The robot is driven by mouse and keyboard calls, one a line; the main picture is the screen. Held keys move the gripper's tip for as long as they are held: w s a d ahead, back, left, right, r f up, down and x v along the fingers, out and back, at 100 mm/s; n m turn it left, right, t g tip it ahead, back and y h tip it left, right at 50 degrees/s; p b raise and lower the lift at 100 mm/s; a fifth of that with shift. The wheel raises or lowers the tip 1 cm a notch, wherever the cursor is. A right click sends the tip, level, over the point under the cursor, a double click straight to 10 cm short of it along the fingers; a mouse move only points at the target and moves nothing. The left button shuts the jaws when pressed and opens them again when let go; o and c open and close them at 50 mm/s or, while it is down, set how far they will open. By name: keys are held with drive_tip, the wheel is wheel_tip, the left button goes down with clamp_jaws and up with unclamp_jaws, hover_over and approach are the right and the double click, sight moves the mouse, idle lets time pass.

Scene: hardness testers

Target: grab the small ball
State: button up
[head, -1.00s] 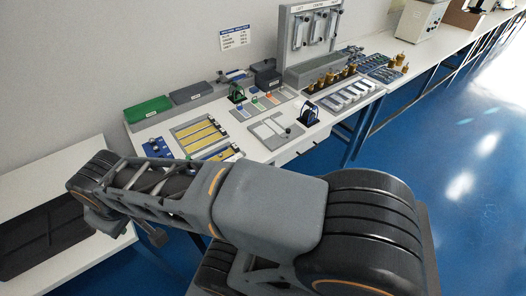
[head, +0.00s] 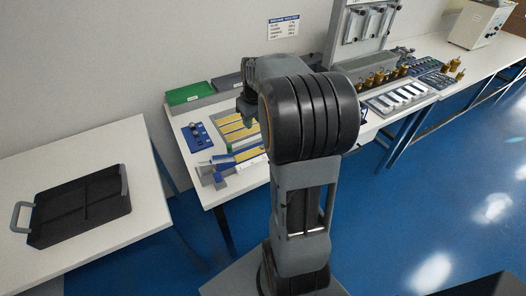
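I cannot make out the small ball in the head view; my own arm covers the middle of the bench (head: 186,160), where it may be hidden. The far end of my arm reaches over the bench behind my large dark joint. Only a small dark part of that end shows, left of the joint and above the yellow-striped tray (head: 238,128). I cannot see my gripper's fingertips clearly or whether they hold anything.
A black tray (head: 85,212) with a grey handle lies on the white side table at left. A green bin (head: 190,93) stands at the bench's back left. A grey rack (head: 368,40) and brass weights (head: 402,68) stand at right.

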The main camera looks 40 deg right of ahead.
drive_tip(key=w+d+f, duration=0.2)
drive_tip(key=d+f, duration=0.2)
drive_tip(key=d, duration=0.2)
hover_over(262, 147)
drive_tip(key=f, duration=0.8)
drive_tip(key=shift+d, duration=0.4)
drive_tip(key=shift+w+a+f, duration=0.1)
drive_tip(key=shift+f, duration=1.45)
drive_tip(key=shift+w+a+f, duration=0.1)
drive_tip(key=shift+f, duration=1.4)
clamp_jaws()
drive_tip(key=shift+r, duration=0.1)
